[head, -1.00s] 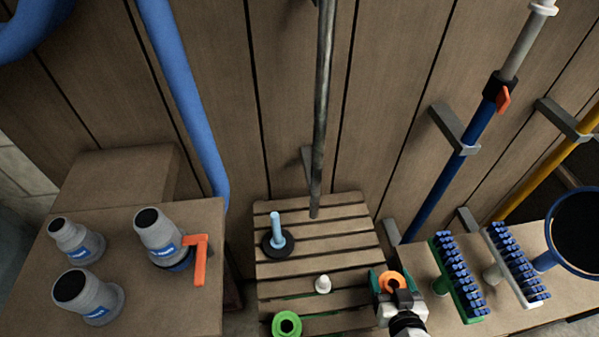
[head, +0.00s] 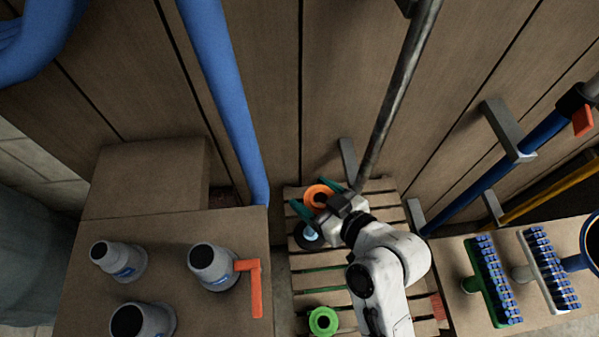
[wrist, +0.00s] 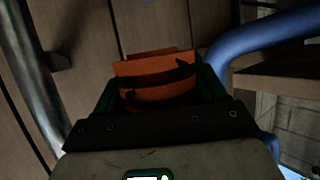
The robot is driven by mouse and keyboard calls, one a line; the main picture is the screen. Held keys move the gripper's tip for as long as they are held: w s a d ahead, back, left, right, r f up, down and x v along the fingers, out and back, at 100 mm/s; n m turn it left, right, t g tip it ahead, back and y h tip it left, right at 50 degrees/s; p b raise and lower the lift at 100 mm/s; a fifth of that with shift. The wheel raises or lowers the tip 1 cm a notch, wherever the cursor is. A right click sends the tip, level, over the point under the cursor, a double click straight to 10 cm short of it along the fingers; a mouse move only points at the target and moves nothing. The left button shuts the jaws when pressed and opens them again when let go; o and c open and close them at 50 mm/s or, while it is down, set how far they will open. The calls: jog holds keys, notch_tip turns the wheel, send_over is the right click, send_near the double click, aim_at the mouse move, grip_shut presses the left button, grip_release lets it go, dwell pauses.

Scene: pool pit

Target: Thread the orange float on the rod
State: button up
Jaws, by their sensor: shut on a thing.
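My gripper (head: 318,203) is shut on the orange float (head: 317,191), a ring with a dark centre, and holds it above the slatted platform. The wrist view also shows the float (wrist: 155,78) between the green fingers. The light blue rod (head: 311,234) stands on a dark round base (head: 303,243) just below the float in the head view. My gripper covers the rod's upper part. I cannot tell whether the float is directly over the rod or around it. The rod does not show in the wrist view.
A dark metal pipe (head: 405,85) runs down close to my gripper. A green ring (head: 323,320) lies at the platform's front. Grey fittings, one with an orange handle (head: 254,285), stand on the left block. Blue-bristled brushes (head: 490,280) are at right.

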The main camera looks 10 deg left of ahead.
jog(key=shift+w+a+r, duration=0.1)
jog(key=shift+a+r, duration=0.2)
jog(key=shift+a, duration=0.1)
jog(key=shift+a+f, duration=0.1)
jog(key=shift+a, duration=0.05)
jog(key=shift+f+b, duration=1.2)
jog(key=shift+f, duration=0.15)
jog(key=shift+f+b, duration=0.8)
jog(key=shift+f, duration=0.1)
jog(key=shift+f+b, duration=2.3)
jog(key=shift+f, duration=0.5)
jog(key=shift+f+b, duration=1.95)
jog(key=shift+f, duration=0.4)
jog(key=shift+f, duration=0.15)
jog(key=shift+f+b, duration=1.3)
jog(key=shift+f, duration=0.05)
